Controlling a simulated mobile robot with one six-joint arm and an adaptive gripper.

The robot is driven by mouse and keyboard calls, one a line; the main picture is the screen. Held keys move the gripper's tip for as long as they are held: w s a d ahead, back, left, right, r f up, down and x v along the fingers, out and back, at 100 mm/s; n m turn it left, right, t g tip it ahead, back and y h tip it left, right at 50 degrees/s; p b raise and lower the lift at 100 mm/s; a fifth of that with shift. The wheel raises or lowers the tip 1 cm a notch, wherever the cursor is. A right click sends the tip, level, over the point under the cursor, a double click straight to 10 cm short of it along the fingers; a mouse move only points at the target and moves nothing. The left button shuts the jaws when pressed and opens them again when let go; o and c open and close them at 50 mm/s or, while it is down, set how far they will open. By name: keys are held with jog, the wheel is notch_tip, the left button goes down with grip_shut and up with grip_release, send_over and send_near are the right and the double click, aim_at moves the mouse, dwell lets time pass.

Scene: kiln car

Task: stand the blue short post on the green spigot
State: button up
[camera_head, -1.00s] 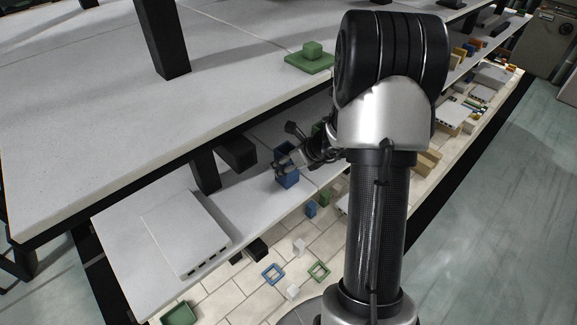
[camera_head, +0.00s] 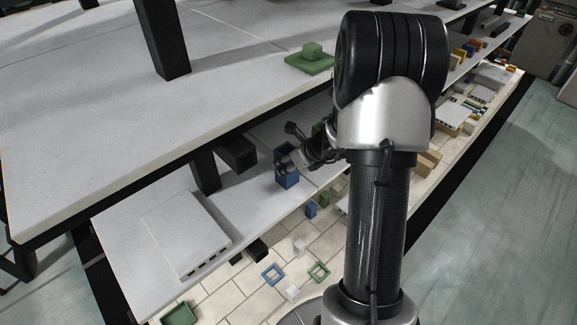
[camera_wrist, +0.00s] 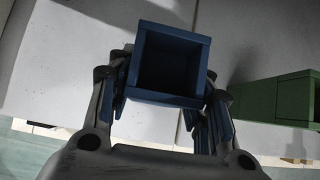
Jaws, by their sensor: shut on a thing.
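The blue short post (camera_head: 287,178) is a hollow, square, open-topped tube on the lower shelf in the head view. My gripper (camera_head: 285,162) is at its upper part and shut on it. In the wrist view the post (camera_wrist: 170,64) sits between my two fingers (camera_wrist: 166,95), its dark hollow facing the camera. Whether its underside touches the shelf I cannot tell. The green spigot (camera_head: 311,51) is a small block on a flat square green base, on the upper shelf near its front edge, apart from the post.
A green hollow block (camera_wrist: 272,100) stands right of the post in the wrist view. The upper shelf (camera_head: 120,130) overhangs the lower one. A black post (camera_head: 205,171) and black block (camera_head: 238,153) stand left of my gripper. A white slab (camera_head: 180,235) lies at the lower left.

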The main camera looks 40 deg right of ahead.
jog(key=shift+w+r+p, duration=0.1)
jog(key=shift+r+p, duration=0.35)
jog(key=shift+r, duration=0.1)
dwell(0.5)
jog(key=shift+r+p, duration=1.35)
jog(key=shift+r, duration=0.35)
jog(key=shift+f, duration=0.1)
